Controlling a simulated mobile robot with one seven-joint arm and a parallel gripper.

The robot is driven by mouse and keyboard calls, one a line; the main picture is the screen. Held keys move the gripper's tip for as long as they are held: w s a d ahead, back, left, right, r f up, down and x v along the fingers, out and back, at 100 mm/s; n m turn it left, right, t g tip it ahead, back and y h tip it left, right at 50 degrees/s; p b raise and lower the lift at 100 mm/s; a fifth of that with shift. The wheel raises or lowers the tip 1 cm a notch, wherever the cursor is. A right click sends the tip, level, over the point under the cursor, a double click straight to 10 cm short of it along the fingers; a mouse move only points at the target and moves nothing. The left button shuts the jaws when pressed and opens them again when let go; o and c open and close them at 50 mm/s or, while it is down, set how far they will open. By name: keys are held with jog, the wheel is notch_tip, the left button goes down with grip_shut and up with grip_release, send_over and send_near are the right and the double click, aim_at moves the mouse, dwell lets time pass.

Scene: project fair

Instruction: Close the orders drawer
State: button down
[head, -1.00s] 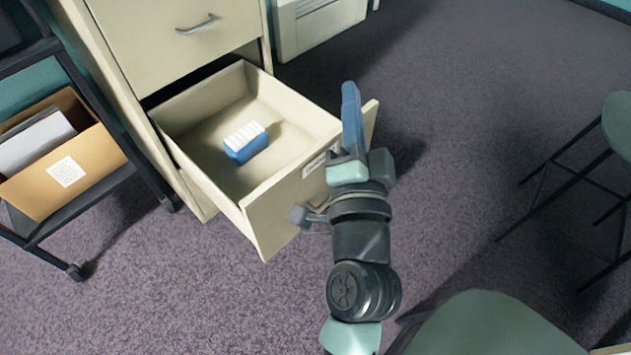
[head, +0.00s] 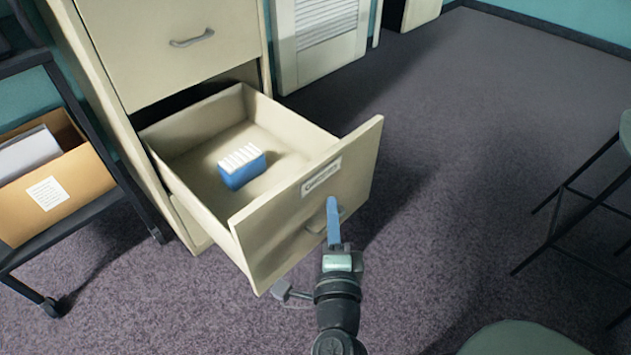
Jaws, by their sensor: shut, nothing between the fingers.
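The open drawer (head: 275,232) sticks well out of the cream filing cabinet (head: 165,60). Its front carries a small label (head: 321,178), too blurred to read for sure, and a grey handle partly hidden behind my gripper. A blue box with white tops (head: 241,168) lies inside the drawer. My gripper (head: 333,212) is shut and empty, its blue fingers pointing up at the drawer front, right at the handle. I cannot tell whether they touch it. A closed drawer with a grey handle (head: 192,38) sits above.
A black trolley (head: 133,178) with a cardboard box (head: 70,190) of papers stands at the left. A dark-framed stool (head: 575,195) is at the right, and a green seat (head: 525,340) at the bottom right. Carpet in front of the drawer is clear.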

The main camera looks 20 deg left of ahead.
aim_at(315, 168)
jog(key=w+a, duration=0.2)
jog(key=w+a+p, duration=0.1)
jog(key=w+a, duration=0.1)
jog(key=w, duration=0.1)
jog(key=shift+a+r, duration=0.1)
jog(key=shift+a, duration=0.05)
jog(key=shift+w+a, duration=0.15)
jog(key=shift+a, duration=0.35)
